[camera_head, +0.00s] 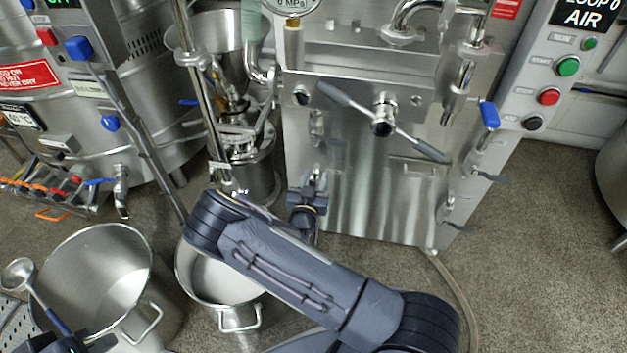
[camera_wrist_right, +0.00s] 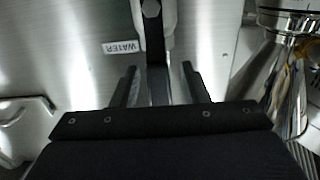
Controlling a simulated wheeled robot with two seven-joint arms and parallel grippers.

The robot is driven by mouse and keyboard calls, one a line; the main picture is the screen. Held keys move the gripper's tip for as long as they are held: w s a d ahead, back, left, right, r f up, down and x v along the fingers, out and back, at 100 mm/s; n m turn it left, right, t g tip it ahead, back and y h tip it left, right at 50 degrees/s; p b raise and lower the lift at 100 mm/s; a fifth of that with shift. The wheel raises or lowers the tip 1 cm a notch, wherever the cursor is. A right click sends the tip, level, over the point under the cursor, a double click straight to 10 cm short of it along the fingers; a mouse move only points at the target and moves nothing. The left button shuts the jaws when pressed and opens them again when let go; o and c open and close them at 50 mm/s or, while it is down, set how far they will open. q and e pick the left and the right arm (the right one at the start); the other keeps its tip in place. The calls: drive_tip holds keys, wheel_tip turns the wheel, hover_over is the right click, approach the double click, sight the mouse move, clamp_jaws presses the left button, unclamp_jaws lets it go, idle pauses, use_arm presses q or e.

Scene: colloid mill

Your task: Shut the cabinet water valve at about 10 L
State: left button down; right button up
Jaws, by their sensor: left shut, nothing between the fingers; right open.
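The steel cabinet (camera_head: 375,190) stands at the centre of the head view. In the right wrist view an upside-down WATER label (camera_wrist_right: 121,47) is on its panel. Beside the label is the water valve (camera_wrist_right: 151,9), with a bolt head and a dark handle (camera_wrist_right: 156,85). My right gripper (camera_head: 314,178) is at the cabinet's lower left front. In the wrist view its open fingers (camera_wrist_right: 159,82) stand either side of the handle, with gaps showing. My left gripper (camera_head: 75,344) is shut and empty at the bottom left, partly cut off. No litre reading is legible.
A steel pot (camera_head: 238,318) stands below the mill, partly behind my right arm. Another pot (camera_head: 95,245) and a ladle (camera_head: 20,274) are at the left. A long grey crossbar handle (camera_head: 420,146) projects from the cabinet front.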

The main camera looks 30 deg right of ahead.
clamp_jaws()
use_arm(q)
drive_tip(key=shift+f, duration=0.1)
idle(0.4)
